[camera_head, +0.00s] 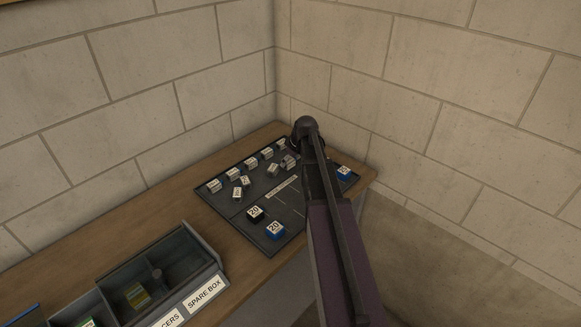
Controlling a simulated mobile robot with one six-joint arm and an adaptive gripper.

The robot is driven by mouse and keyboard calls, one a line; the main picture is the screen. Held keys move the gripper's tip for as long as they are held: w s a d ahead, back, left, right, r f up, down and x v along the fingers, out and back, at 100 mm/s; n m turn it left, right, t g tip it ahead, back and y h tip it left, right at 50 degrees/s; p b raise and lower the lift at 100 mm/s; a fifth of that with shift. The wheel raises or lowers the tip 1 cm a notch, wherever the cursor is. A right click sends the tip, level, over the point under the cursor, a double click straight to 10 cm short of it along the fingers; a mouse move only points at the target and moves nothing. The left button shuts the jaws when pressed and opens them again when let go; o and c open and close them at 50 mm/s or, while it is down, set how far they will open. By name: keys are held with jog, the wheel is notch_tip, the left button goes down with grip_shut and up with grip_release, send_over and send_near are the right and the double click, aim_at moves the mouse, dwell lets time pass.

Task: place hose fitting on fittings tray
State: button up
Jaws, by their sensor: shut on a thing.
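The dark fittings tray (222,200) lies on the wooden bench in the corner. Several small pale-labelled fittings stand along its back edge, with a few more just in front. A black fitting (254,214) and a blue fitting (274,230), both marked 20, sit near its front. Another blue fitting (343,173) sits at the right end. My gripper (291,155) is over the tray's back part, largely hidden by my arm. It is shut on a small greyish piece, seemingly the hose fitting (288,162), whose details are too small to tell.
Block walls close off the back and right. My arm hides part of the tray's right half. Bare bench lies between bin and tray.

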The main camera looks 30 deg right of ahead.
jog(key=shift+f+b, duration=0.45)
jog(key=shift+f, duration=0.35)
jog(key=shift+f, duration=0.1)
jog(key=o, duration=1)
jog(key=shift+o, duration=0.2)
jog(key=shift+r, duration=0.2)
jog(key=p+v, duration=1.1)
jog(key=v, duration=0.1)
jog(key=shift+d, duration=0.1)
